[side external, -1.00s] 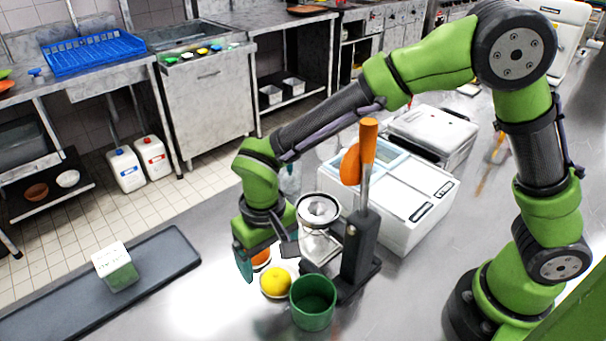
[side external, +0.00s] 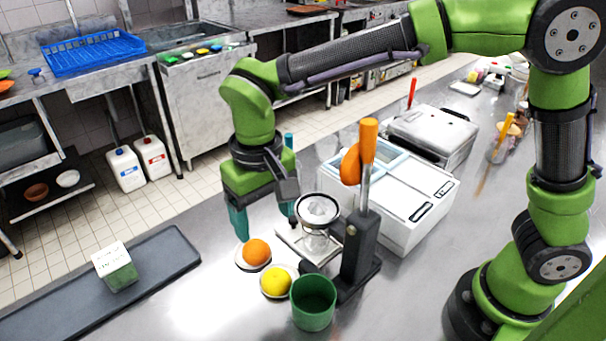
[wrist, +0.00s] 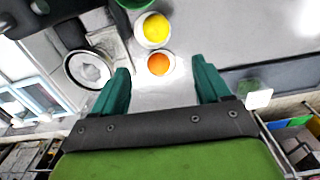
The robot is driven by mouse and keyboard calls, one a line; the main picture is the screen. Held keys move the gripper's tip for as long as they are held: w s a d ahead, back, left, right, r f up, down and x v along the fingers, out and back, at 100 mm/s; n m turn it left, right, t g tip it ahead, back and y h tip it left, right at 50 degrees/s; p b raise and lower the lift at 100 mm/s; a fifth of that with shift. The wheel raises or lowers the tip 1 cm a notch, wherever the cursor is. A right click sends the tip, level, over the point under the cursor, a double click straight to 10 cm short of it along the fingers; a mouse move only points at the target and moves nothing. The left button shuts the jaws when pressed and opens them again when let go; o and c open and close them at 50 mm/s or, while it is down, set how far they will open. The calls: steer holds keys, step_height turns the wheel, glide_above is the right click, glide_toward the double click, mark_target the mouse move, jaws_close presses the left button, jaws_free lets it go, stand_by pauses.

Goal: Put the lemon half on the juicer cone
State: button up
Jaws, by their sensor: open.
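The lemon half (side external: 275,281), a yellow round piece, sits on a small white saucer (side external: 264,293); it also shows in the wrist view (wrist: 156,27). An orange fruit (side external: 256,252) sits on a second saucer just behind it, also in the wrist view (wrist: 159,64). The juicer (side external: 358,255) has a dark stand, an orange-tipped lever and a round metal bowl (side external: 317,208); I cannot make out its cone clearly. My gripper (side external: 264,224) is open and empty above the orange, left of the juicer bowl. In the wrist view the orange appears between my fingertips (wrist: 161,69).
A green cup (side external: 313,303) stands right of the lemon half, close to the juicer base. A white machine (side external: 415,215) stands behind the juicer. A dark tray (side external: 60,305) with a green-and-white box (side external: 117,268) lies left. The counter between tray and saucers is clear.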

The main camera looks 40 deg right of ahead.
mark_target(276, 274)
steer(key=f, duration=1.7)
steer(key=shift+s+d, duration=0.2)
steer(key=shift+d, duration=0.2)
steer(key=c, duration=0.9)
step_height(276, 274, up, 10)
steer(key=shift+w+d+f, duration=0.1)
steer(key=shift+w, duration=0.05)
steer(key=shift+c, duration=0.2)
steer(key=w+d+r, duration=0.2)
steer(key=d+r, duration=0.2)
steer(key=d, duration=0.8)
steer(key=w+d+r, duration=0.1)
steer(key=d+r, duration=0.3)
steer(key=d, duration=0.8)
steer(key=s+a+r+n, duration=0.1)
steer(key=a+r+n, duration=0.1)
steer(key=a+n, duration=0.55)
steer(key=s+a+r+n, duration=0.1)
steer(key=a+r+n, duration=0.3)
steer(key=n, duration=0.7)
steer(key=f, duration=1.1)
steer(key=shift+w+a, duration=0.15)
steer(key=shift+a, duration=0.1)
